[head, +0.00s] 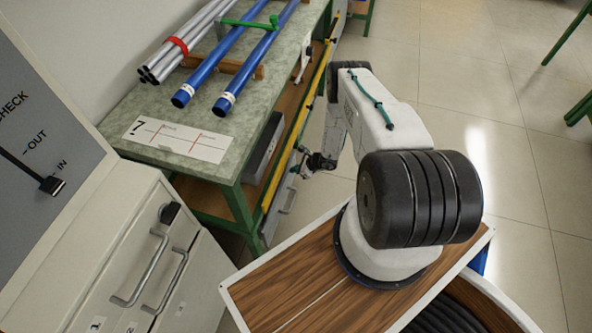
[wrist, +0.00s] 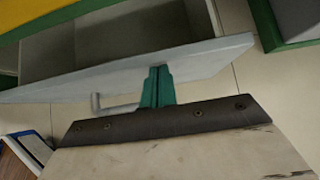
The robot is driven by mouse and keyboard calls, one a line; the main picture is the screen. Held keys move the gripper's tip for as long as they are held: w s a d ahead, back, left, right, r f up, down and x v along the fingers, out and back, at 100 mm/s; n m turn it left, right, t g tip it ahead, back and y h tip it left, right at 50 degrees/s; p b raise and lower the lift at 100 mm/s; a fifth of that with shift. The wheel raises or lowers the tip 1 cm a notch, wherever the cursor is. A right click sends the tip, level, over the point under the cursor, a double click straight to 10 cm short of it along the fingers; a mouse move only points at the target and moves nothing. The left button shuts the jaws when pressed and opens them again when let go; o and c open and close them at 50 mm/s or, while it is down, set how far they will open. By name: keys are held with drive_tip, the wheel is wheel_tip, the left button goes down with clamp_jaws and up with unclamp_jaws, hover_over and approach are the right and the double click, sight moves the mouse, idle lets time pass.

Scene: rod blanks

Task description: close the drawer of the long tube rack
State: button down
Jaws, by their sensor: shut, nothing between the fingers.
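The drawer front (wrist: 200,60) is a grey panel crossing the wrist view, with a bent bar handle (wrist: 112,107) on its outer face. The drawer stands open, and its grey inside (wrist: 110,38) shows behind the panel. My gripper (wrist: 158,72) has its green fingers together with nothing between them. The fingertips are at the panel's outer face, beside the handle; I cannot tell whether they touch it. In the head view, my gripper (head: 304,168) is beside the green-framed bench, and the drawer front (head: 285,205) shows low beside the yellow rail.
Blue tubes (head: 235,65) and grey rods with a red band (head: 178,45) lie on the bench top (head: 120,105). A white cabinet (head: 130,250) with bar handles stands at the lower left. Open tiled floor (head: 500,120) lies to the right.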

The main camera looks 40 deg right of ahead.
sight(284, 177)
drive_tip(key=shift+w+a, duration=0.75)
drive_tip(key=shift+w, duration=0.2)
drive_tip(key=s+d+f+v, duration=0.1)
drive_tip(key=s+f+v, duration=0.1)
drive_tip(key=v, duration=1)
drive_tip(key=s+a, duration=0.3)
drive_tip(key=x, duration=1)
drive_tip(key=shift+w+a+r, duration=0.1)
drive_tip(key=shift+r, duration=0.05)
drive_tip(key=shift+w+a+r, duration=0.1)
drive_tip(key=shift+w+a, duration=0.25)
drive_tip(key=shift+w, duration=0.2)
drive_tip(key=shift+w+a+r, duration=0.1)
drive_tip(key=shift+w+a, duration=0.25)
drive_tip(key=shift+w, duration=0.15)
drive_tip(key=shift+w+a, duration=0.35)
drive_tip(key=shift+w, duration=0.1)
